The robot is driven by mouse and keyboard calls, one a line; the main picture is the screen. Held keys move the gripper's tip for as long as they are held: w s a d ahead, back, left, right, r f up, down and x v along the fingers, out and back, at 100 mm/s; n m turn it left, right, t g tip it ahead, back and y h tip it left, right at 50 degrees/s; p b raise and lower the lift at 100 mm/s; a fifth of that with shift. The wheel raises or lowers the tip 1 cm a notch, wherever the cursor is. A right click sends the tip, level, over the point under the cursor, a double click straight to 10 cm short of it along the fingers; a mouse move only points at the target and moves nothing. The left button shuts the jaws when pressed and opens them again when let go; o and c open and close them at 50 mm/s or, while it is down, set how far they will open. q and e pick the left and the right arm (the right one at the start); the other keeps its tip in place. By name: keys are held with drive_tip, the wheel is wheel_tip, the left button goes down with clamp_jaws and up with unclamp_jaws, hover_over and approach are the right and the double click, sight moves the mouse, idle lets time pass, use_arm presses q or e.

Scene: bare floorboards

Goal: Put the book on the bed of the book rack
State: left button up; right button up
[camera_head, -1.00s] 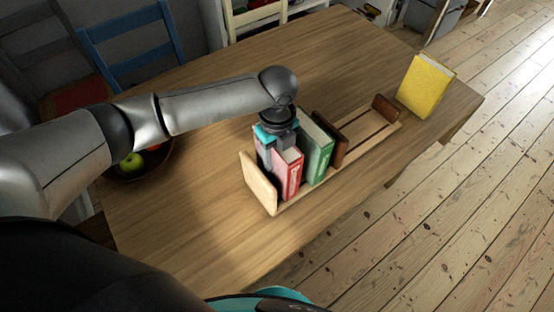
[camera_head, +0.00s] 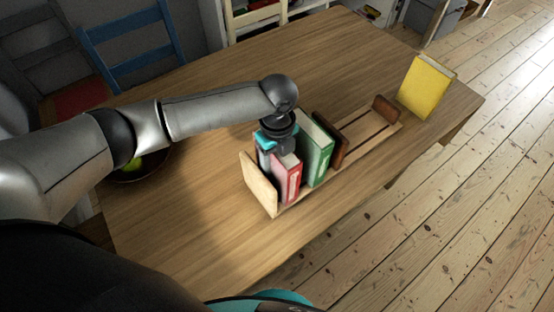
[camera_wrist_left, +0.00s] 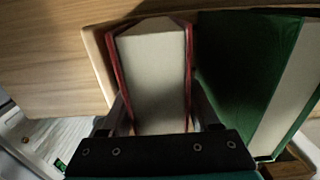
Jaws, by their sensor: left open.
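The book rack (camera_head: 259,185) is a long wooden stand on the table with a tall end panel at its near left and a dark brown divider (camera_head: 331,140). A red book (camera_head: 291,180) stands upright in it by the end panel, with a green book (camera_head: 318,155) beside it. The rack's bare slatted bed (camera_head: 366,134) lies beyond the divider. My left gripper (camera_head: 278,152) is open, pointing down, with its fingers on either side of the red book (camera_wrist_left: 153,75). The fingertips are partly hidden. A yellow book (camera_head: 425,87) stands upright on the table beyond the rack.
The wooden table (camera_head: 215,235) is clear in front of the rack and behind it. A fruit bowl (camera_head: 150,166) is partly hidden by my left arm. A blue chair (camera_head: 130,45) stands at the far side, and floorboards lie to the right.

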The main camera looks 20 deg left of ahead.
use_arm(q)
wheel_tip(320, 180, up, 12)
drive_tip(key=shift+f+p, duration=0.1)
drive_tip(key=shift+p, duration=0.95)
